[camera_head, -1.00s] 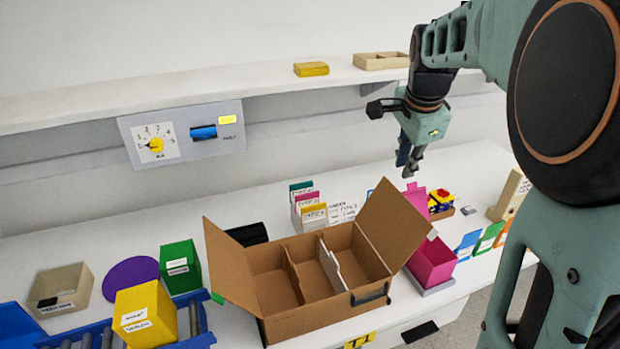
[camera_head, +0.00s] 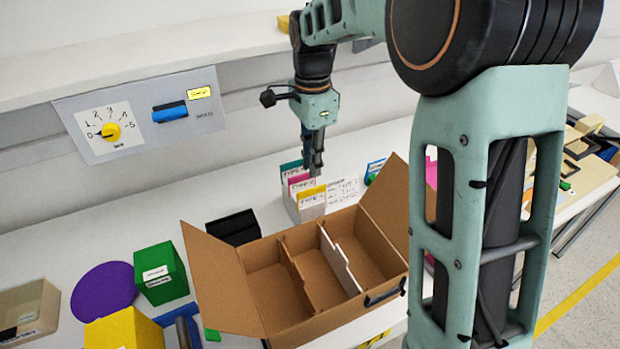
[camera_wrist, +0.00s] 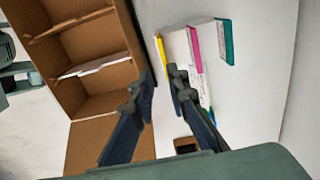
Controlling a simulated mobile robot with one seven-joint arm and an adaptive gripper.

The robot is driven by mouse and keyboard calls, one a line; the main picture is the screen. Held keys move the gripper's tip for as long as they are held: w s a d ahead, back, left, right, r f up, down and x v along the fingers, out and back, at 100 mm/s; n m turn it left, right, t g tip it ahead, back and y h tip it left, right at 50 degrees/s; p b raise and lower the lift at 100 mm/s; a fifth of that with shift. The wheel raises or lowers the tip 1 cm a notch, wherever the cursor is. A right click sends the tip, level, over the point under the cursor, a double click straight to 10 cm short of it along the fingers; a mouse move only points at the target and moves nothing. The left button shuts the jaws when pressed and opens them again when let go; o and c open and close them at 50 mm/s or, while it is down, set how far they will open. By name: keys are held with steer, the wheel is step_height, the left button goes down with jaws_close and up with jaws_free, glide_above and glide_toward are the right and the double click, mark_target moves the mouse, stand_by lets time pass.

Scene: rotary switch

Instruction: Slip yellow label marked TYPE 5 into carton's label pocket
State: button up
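The yellow label (camera_head: 312,192) stands at the front of a small grey rack, its top edge showing; its print is too small to read surely. It also shows in the wrist view (camera_wrist: 160,48), close to my fingertips. My gripper (camera_head: 314,168) points down just above the rack. In the wrist view my gripper (camera_wrist: 159,78) has its two fingers apart with a gap between them, holding nothing visible. The brown carton (camera_head: 275,310) stands open with dividers inside, left of and in front of the rack. A dark-framed holder (camera_head: 385,292), apparently the label pocket, is on its front right side.
Magenta (camera_head: 300,182) and teal (camera_head: 291,166) labels stand behind the yellow one. A carton flap (camera_head: 385,205) rises close to the rack's right. A black box (camera_head: 233,228), green box (camera_head: 161,272) and purple disc (camera_head: 104,290) lie left. A dial panel (camera_head: 140,115) is on the wall.

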mark_target(311, 189)
steer(key=shift+w, duration=0.4)
steer(key=shift+w+f, duration=0.1)
steer(key=shift+f, duration=0.15)
steer(key=f, duration=0.5)
steer(key=shift+s+f, duration=0.25)
steer(key=shift+f, duration=0.15)
step_height(311, 189, down, 4)
steer(key=shift+w+f, duration=0.1)
steer(key=shift+f, duration=0.1)
jaws_close()
